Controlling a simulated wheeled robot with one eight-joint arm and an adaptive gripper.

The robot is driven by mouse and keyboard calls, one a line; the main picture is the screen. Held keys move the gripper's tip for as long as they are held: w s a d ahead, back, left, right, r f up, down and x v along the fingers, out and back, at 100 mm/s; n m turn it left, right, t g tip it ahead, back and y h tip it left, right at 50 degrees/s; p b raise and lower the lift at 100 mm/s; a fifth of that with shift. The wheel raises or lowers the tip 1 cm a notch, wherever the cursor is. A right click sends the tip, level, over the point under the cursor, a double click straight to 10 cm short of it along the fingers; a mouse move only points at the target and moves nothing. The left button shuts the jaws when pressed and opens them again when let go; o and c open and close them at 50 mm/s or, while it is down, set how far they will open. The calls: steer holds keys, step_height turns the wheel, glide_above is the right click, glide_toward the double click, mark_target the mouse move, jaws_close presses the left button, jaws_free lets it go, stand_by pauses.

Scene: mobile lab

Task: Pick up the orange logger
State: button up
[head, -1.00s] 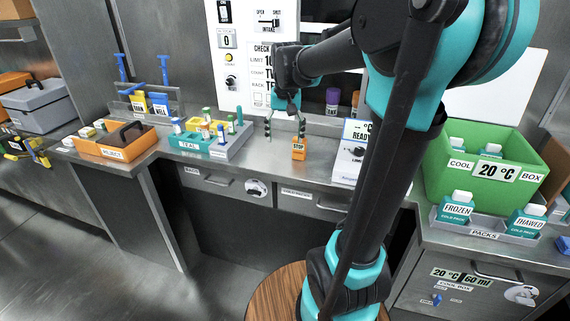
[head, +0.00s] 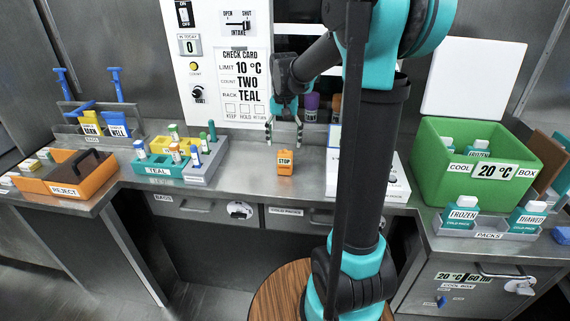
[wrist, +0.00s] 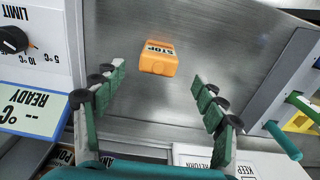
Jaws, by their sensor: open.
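The orange logger (head: 285,167) with a "STOP" label stands on the steel counter, near its front edge. My gripper (head: 284,138) is open and empty, with its two fingers pointing down above the logger and apart from it in the head view. In the wrist view the logger (wrist: 157,65) lies beyond the fingertips, roughly between the lines of the two open fingers (wrist: 158,82). Nothing hides the logger in either view.
Left of the logger stand a teal rack (head: 160,169) and a grey rack (head: 203,173) with coloured vials. A white "READY" device (wrist: 35,115) stands to its right, partly behind my arm in the head view. The counter around the logger is bare.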

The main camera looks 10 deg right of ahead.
mark_target(285, 150)
steer(key=shift+d+f, duration=0.1)
steer(key=shift+f, duration=2.75)
steer(key=shift+c, duration=0.5)
steer(key=c, duration=1.2)
